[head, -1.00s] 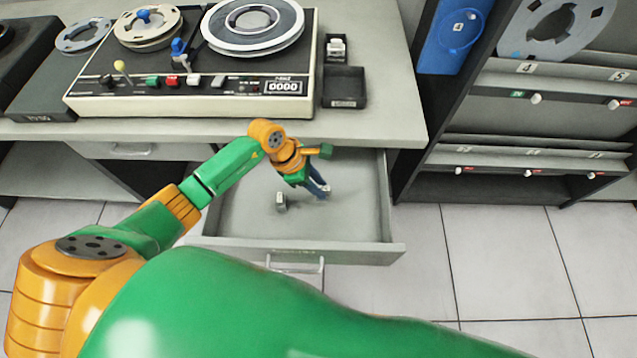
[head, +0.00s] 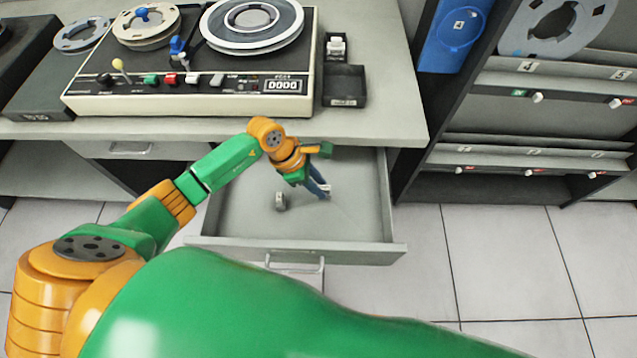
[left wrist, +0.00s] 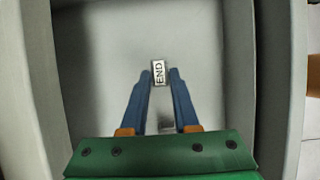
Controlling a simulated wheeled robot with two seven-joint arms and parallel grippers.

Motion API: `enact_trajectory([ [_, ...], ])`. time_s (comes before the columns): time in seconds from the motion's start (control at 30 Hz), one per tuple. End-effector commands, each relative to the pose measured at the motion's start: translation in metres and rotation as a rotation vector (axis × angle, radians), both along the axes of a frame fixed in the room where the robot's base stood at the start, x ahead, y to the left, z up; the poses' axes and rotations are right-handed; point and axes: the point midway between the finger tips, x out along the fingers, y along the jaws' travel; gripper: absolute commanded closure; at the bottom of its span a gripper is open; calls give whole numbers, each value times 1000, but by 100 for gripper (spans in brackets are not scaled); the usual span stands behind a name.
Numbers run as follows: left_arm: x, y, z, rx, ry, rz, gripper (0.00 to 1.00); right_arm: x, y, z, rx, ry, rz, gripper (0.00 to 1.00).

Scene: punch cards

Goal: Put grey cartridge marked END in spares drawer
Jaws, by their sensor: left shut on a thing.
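The spares drawer (head: 345,215) is pulled out below the desk. My left gripper (head: 324,190) reaches down inside it, its blue fingers shut on the grey cartridge marked END. In the left wrist view the cartridge (left wrist: 159,73) sits between the fingertips (left wrist: 160,76), with its white END label facing the camera. In the head view the fingers mostly hide it. It is low over the drawer floor; I cannot tell if it touches. My right gripper is not in view.
Another small grey object (head: 281,201) stands in the drawer, left of my gripper. The desk edge (head: 370,132) overhangs the back of the drawer. A tape machine (head: 190,98) and a black tray (head: 344,87) stand on the desk. A dark rack (head: 530,120) is at the right.

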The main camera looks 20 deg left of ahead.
Motion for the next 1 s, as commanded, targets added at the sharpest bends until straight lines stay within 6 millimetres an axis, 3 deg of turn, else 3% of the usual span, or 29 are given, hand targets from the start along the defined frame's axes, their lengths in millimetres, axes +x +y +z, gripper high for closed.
enact_trajectory([
  [1.0, 0, 0, -20, 0, -1, 0, 100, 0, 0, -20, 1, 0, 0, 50],
])
